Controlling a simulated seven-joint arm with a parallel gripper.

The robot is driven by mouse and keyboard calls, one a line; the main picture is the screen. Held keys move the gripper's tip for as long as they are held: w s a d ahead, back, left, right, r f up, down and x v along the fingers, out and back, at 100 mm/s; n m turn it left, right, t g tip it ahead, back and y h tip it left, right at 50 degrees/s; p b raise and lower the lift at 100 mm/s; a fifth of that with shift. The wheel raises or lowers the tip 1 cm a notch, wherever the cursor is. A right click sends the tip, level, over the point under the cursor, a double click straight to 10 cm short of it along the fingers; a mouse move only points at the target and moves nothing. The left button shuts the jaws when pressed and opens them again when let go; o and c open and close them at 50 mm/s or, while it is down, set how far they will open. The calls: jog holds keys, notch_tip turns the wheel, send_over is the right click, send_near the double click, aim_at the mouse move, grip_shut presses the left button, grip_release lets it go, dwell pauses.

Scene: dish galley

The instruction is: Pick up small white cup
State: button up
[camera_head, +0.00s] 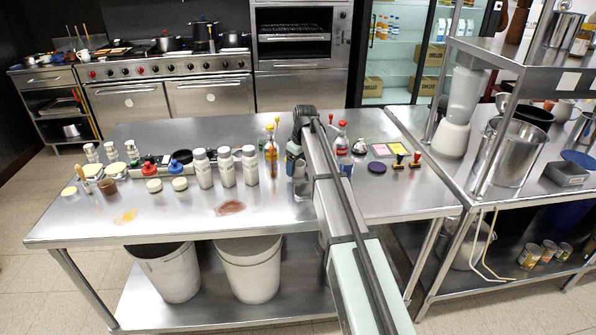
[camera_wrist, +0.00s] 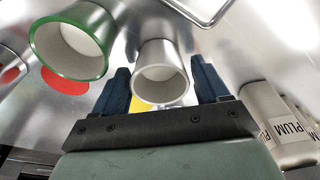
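The small white cup (camera_wrist: 161,78) is in the middle of the wrist view, its round mouth facing the camera. My gripper (camera_wrist: 162,66) has its two dark blue fingers apart, one on each side of the cup. Narrow gaps appear between the fingers and the cup wall, so the gripper looks open; contact is hard to judge. In the head view my gripper (camera_head: 293,152) is low over the middle of the steel table (camera_head: 280,208). My arm partly hides that spot, and the cup is not clear there.
A green-rimmed cup (camera_wrist: 70,46) is close beside the left finger in the wrist view. A bottle labelled PLUM (camera_wrist: 275,122) is close on the right. In the head view, white bottles (camera_head: 226,167) stand left of my gripper and a red-capped bottle (camera_head: 342,140) stands right.

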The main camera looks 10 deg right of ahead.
jog(key=c, duration=0.9)
jog(key=shift+o, duration=0.2)
jog(key=shift+r, duration=0.15)
